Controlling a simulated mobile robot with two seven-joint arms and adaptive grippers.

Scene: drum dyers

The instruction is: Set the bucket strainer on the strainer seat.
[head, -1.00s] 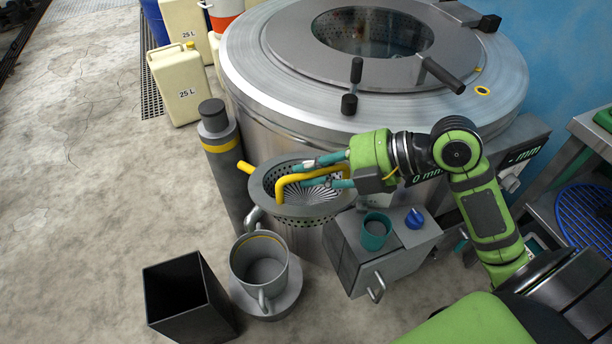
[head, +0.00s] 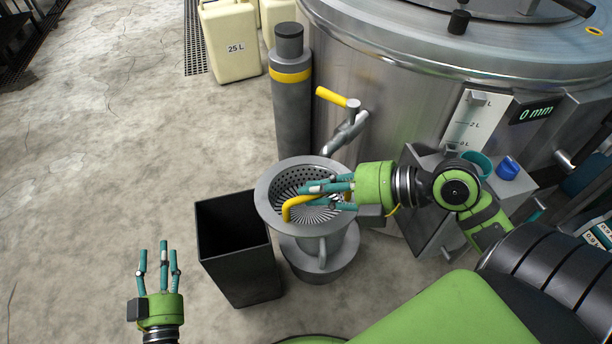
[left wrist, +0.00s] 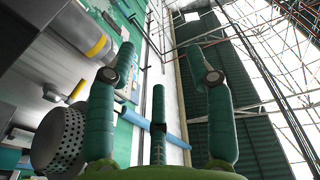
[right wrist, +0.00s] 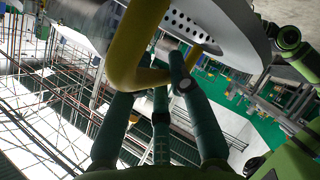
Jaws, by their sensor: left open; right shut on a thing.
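The bucket strainer (head: 266,205) is a grey perforated basket with a wide flat rim and a yellow handle (head: 289,208). My right gripper (head: 312,190) is shut on that handle; the handle also crosses the right wrist view (right wrist: 128,55). The strainer is over the grey pot (head: 318,248) with a side handle, which looks like the strainer seat and stands on a round base (head: 325,277). The strainer hides the pot's mouth, so I cannot tell whether they touch. My left gripper (head: 160,260) is open and empty over the floor. The strainer shows in the left wrist view (left wrist: 62,138).
A black open bin (head: 240,262) stands just left of the pot. A tap with a yellow lever (head: 338,98) juts from the steel drum (head: 400,80) behind. A grey cylinder (head: 291,110) stands beside it. The floor at left is clear.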

